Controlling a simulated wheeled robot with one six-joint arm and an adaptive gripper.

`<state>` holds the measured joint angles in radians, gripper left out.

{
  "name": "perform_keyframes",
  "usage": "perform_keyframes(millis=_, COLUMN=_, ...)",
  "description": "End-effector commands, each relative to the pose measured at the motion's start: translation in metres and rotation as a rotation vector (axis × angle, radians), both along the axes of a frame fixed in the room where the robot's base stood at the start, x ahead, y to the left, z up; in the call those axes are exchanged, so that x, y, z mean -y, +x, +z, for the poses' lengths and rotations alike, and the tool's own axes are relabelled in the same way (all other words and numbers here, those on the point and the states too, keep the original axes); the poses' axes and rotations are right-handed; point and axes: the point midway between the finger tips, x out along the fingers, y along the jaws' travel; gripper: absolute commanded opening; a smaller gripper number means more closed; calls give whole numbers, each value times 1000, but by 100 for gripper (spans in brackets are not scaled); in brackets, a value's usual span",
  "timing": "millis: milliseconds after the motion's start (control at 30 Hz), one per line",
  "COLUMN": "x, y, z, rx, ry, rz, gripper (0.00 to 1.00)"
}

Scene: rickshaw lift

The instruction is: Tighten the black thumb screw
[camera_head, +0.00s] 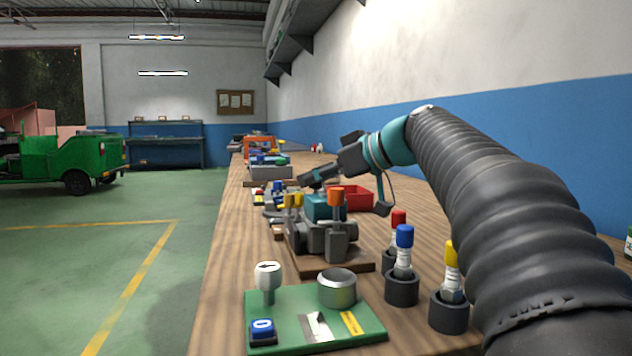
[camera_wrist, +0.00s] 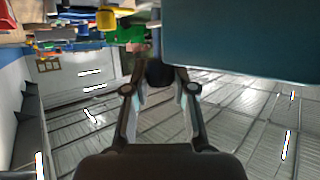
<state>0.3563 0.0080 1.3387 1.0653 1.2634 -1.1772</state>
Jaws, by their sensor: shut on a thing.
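My gripper (camera_head: 308,182) reaches in from the right, just behind and left of the top of a teal block (camera_head: 322,207) clamped in a grey vise (camera_head: 318,240). In the wrist view my gripper's two fingers (camera_wrist: 160,82) close around a small round black piece, which looks like the black thumb screw (camera_wrist: 160,74). It sits beside the large teal block face (camera_wrist: 240,45). In the head view the thumb screw cannot be made out. I cannot tell how far it is screwed in.
An orange-topped post (camera_head: 336,196) and yellow knobs (camera_head: 293,201) stand close to the block. Red, blue (camera_head: 404,237) and yellow capped bolts stand in dark cups at the front right. A green board (camera_head: 370,331) lies in front. A red bin (camera_head: 358,199) is behind the vise.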

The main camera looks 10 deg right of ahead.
Motion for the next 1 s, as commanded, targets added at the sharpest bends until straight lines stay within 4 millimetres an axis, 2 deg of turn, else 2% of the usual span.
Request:
perform_keyframes(millis=267, x=0, y=0, z=0, rx=-1, ry=1, rz=0, gripper=0)
perform_keyframes(millis=300, x=0, y=0, z=0, rx=-1, ry=1, rz=0, gripper=35)
perform_keyframes(millis=367, x=0, y=0, z=0, rx=-1, ry=1, rz=0, gripper=50)
perform_keyframes(millis=767, x=3, y=-3, z=2, rx=0, ry=0, rz=-1, gripper=51)
perform_keyframes(millis=1000, x=28, y=-27, z=17, rx=3, ry=0, rz=-5, gripper=51)
